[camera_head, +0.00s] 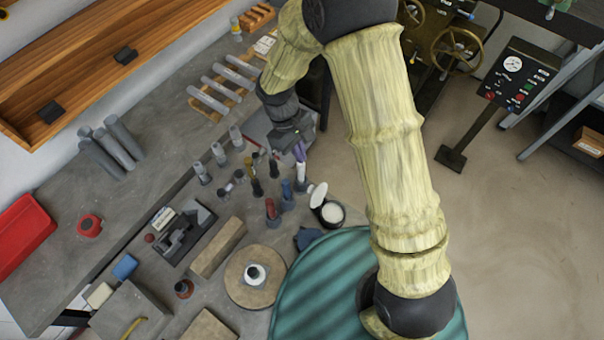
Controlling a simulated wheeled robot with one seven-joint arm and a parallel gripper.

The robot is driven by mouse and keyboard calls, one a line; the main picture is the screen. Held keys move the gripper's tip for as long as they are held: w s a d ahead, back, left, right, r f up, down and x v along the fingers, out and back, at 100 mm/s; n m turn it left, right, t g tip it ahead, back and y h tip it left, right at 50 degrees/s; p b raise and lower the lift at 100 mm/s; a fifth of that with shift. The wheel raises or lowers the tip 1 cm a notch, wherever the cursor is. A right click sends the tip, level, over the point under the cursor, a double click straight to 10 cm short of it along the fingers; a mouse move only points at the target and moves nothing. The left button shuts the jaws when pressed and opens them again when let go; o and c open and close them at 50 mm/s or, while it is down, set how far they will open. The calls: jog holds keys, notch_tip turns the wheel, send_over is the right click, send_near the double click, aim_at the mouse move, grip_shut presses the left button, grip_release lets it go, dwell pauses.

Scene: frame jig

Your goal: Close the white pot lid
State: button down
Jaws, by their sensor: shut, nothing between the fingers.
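A small dark pot (332,214) with a pale inside stands near the bench edge, beside the teal striped round surface. Its white lid (318,195) is open, raised at the pot's upper left side. My gripper (300,153) is shut and empty, with its purple fingers pointing down. In the picture it is above and a little left of the lid, apart from it. A white-topped bottle or tool (301,172) shows just below the fingertips; I cannot tell whether they touch it.
Red-handled (271,211) and blue-handled (287,192) tools stand upright left of the pot. A round wooden board (240,289) with a small white-topped bottle lies lower left. A dark blue item (307,238) is just below the pot. Open floor (500,220) lies right of my arm.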

aim_at(315, 194)
jog(key=shift+s+a+f+n+h, duration=0.15)
jog(key=shift+s+a+f+n, duration=0.15)
jog(key=shift+a, duration=0.25)
jog(key=shift+s+a+f+n+h, duration=0.1)
jog(key=shift+a+f+n+h, duration=0.1)
jog(key=shift+a+f, duration=0.25)
jog(key=shift+a, duration=0.1)
jog(key=b+x, duration=0.7)
jog(key=x, duration=0.2)
jog(key=shift+f, duration=0.35)
jog(key=shift+s+d+r+b, duration=0.2)
jog(key=shift+d+b, duration=0.1)
jog(key=shift+d, duration=0.1)
